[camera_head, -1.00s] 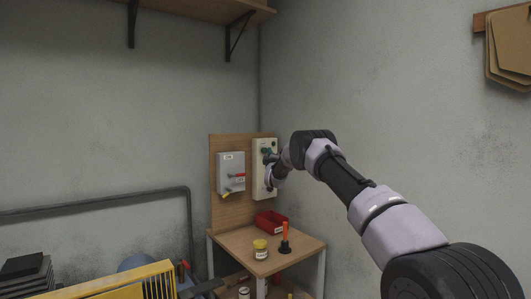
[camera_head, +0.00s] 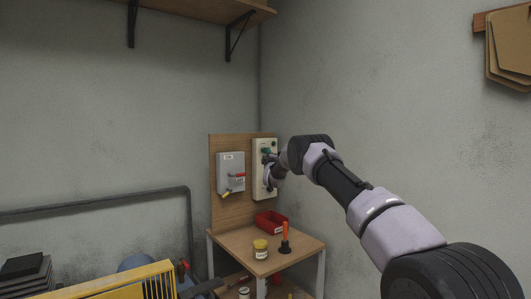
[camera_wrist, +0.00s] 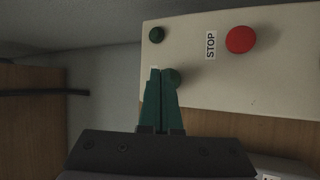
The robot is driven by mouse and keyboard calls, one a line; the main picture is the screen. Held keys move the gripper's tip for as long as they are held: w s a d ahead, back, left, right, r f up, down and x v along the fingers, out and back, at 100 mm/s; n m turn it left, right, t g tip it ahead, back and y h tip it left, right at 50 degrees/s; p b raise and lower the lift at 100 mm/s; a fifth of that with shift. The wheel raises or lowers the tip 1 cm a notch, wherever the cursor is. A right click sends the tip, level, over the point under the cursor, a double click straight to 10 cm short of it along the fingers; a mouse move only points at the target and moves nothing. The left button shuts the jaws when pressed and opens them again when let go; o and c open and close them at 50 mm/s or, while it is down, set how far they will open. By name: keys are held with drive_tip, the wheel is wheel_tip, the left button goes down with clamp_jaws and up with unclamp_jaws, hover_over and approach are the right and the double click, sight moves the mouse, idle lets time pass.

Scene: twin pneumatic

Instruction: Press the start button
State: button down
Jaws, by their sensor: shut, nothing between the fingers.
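A pale control box (camera_head: 260,187) is on an upright wooden board in the corner; it fills the upper right of the wrist view (camera_wrist: 290,75). It carries a red button (camera_wrist: 241,39) beside the word STOP, a dark green round part (camera_wrist: 156,34) near its edge, and a green button (camera_wrist: 172,76) partly covered by my fingers. A white label by that button is mostly hidden, so I cannot read it. My gripper (camera_wrist: 160,73) is shut and empty, its teal fingertips overlapping the green button's edge. I cannot tell whether they touch it. My gripper also shows in the head view (camera_head: 267,153).
Below, a small table (camera_head: 240,238) holds a red bin (camera_head: 271,222), a yellow-lidded jar (camera_head: 260,249) and an orange-handled tool (camera_head: 285,237). A wall is close on the right.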

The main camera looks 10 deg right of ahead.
drive_tip(key=shift+w+a, duration=0.2)
drive_tip(key=shift+w, duration=0.15)
idle(0.3)
drive_tip(key=shift+s+r, duration=0.1)
drive_tip(key=shift+s+d, duration=0.4)
drive_tip(key=shift+s, duration=0.35)
drive_tip(key=shift+s+d, duration=0.4)
drive_tip(key=shift+s, duration=0.35)
drive_tip(key=shift+s+d, duration=0.45)
drive_tip(key=shift+s, duration=0.25)
drive_tip(key=shift+s+d, duration=0.4)
drive_tip(key=shift+s, duration=0.35)
